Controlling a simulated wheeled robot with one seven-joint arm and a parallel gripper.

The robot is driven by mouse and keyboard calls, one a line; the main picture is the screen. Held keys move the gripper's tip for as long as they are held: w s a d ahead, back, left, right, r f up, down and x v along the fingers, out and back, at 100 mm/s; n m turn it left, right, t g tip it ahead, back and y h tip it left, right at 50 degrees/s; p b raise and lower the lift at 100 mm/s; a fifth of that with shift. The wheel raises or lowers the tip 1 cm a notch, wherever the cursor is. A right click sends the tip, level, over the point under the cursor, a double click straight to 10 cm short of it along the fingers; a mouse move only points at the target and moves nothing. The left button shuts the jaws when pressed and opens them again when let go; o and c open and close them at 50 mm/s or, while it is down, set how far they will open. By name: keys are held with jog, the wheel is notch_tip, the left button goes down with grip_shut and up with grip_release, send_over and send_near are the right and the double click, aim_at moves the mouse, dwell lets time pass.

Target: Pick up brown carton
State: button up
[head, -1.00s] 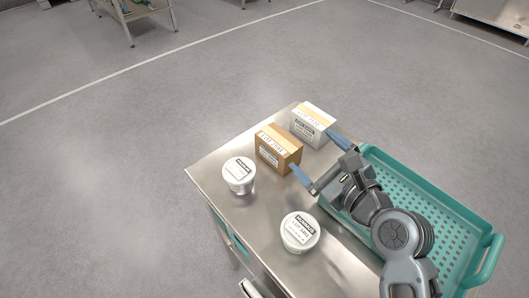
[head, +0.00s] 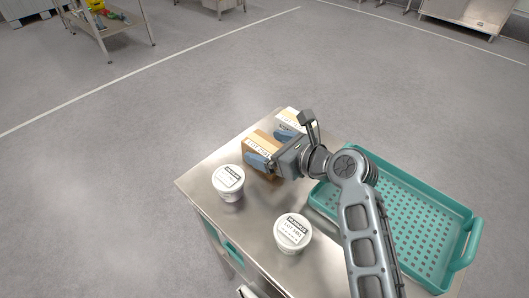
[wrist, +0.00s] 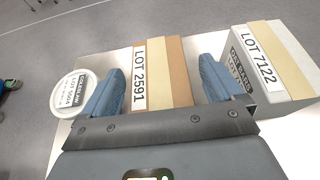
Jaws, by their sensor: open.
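The brown carton (head: 258,148) stands on the steel table, partly hidden by my gripper in the head view. In the wrist view the brown carton (wrist: 170,75) shows a white label reading LOT 2591. My gripper (head: 272,147) is open, with its blue fingers above and around the carton. In the wrist view the gripper (wrist: 160,85) has one finger on each side of the carton, with a gap at each side. The right finger lies between the brown carton and the white carton. Whether the fingertips reach below the carton's top is hard to tell.
A white carton (wrist: 272,62) stands close on the right, and a white tub (wrist: 70,95) close on the left. Another white tub (head: 293,233) stands nearer the table's front. A teal perforated tray (head: 455,215) lies on the right. Bare steel tabletop (head: 257,205) shows between the tubs.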

aim_at(270, 145)
jog(key=shift+x, duration=0.85)
jog(key=shift+s, duration=0.1)
jog(key=c, duration=1.2)
jog(key=shift+r, duration=0.5)
jog(key=r, duration=0.2)
jog(key=d+r, duration=0.1)
jog(key=shift+s+d+r, duration=0.1)
jog(key=shift+d+r, duration=0.05)
jog(key=shift+r, duration=0.2)
jog(key=s+d+r, duration=0.3)
jog(key=d+r, duration=0.3)
jog(key=d, duration=0.4)
jog(key=shift+r, duration=0.15)
jog(key=shift+s, duration=0.1)
